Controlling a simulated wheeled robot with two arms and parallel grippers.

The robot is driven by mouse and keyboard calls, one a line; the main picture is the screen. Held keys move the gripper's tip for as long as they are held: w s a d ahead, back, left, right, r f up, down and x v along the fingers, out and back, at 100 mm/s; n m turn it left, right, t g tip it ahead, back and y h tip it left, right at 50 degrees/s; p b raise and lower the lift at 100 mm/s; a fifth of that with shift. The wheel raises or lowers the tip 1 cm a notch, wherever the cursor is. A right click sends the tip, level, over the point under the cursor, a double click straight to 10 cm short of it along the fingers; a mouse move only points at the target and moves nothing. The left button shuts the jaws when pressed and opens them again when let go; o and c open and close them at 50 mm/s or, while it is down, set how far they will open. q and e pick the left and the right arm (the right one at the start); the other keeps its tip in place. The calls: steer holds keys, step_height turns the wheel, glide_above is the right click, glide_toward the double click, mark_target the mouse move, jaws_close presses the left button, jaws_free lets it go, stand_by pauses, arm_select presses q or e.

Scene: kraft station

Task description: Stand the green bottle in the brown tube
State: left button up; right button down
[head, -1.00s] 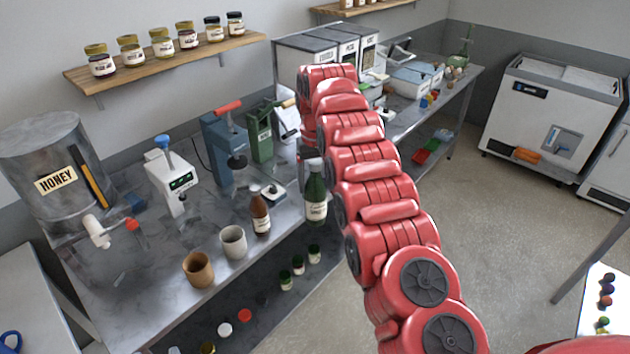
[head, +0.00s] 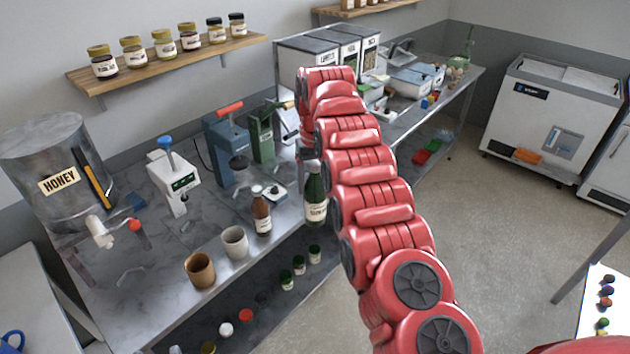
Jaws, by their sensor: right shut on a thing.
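The green bottle (head: 315,206), with a dark green body and a pale label, is upright at the front edge of the bench. My right gripper (head: 311,168) is at its neck and shut on it; the fingers are small and mostly hidden by my arm. The bottle's base overlaps the bench edge in the picture, and I cannot tell whether it touches the bench. The brown tube (head: 200,271) stands upright with its open top showing, at the front of the bench, left of the bottle. My left gripper is not in view.
A grey cup (head: 235,243) and a brown bottle (head: 261,213) stand between the tube and the green bottle. Behind them are a blue press (head: 223,150), a white scale-like device (head: 172,181) and the honey tank (head: 52,165). Bare bench lies left of the tube.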

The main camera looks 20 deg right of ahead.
steer(key=shift+a, duration=0.2)
steer(key=shift+w+a, duration=0.1)
steer(key=shift+a, duration=0.15)
steer(key=shift+f, duration=0.15)
stand_by(0.3)
